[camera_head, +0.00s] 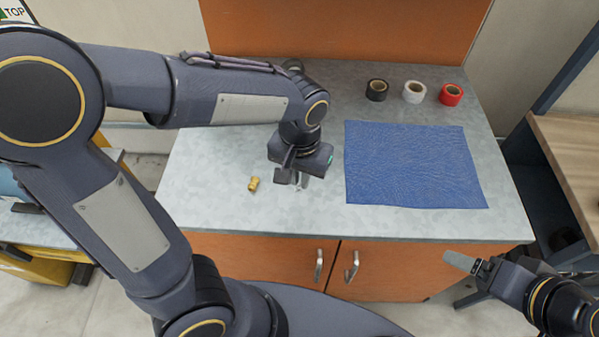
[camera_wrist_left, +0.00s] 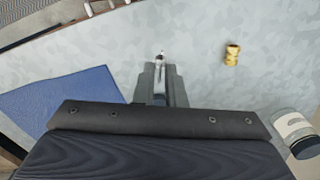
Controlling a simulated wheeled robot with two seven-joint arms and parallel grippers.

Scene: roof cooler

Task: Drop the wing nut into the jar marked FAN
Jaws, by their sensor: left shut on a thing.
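My left gripper (camera_head: 298,182) is over the grey metal worktop, left of the blue mat, with its fingers pointing down. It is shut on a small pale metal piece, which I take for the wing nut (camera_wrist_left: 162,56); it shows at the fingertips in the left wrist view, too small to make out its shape. A pale jar-like container (camera_wrist_left: 292,126) with a dark part stands at the lower right of the left wrist view; I can read no marking on it. My arm seems to hide it in the head view. My right gripper (camera_head: 466,263) is off the worktop's front right; its jaw opening is unclear.
A brass fitting (camera_head: 254,183) lies left of my left gripper. The blue mat (camera_head: 412,165) covers the right part of the worktop (camera_head: 220,215). Black (camera_head: 377,89), white (camera_head: 414,91) and red (camera_head: 451,94) tape rolls stand behind it. An orange panel (camera_head: 340,30) closes the back.

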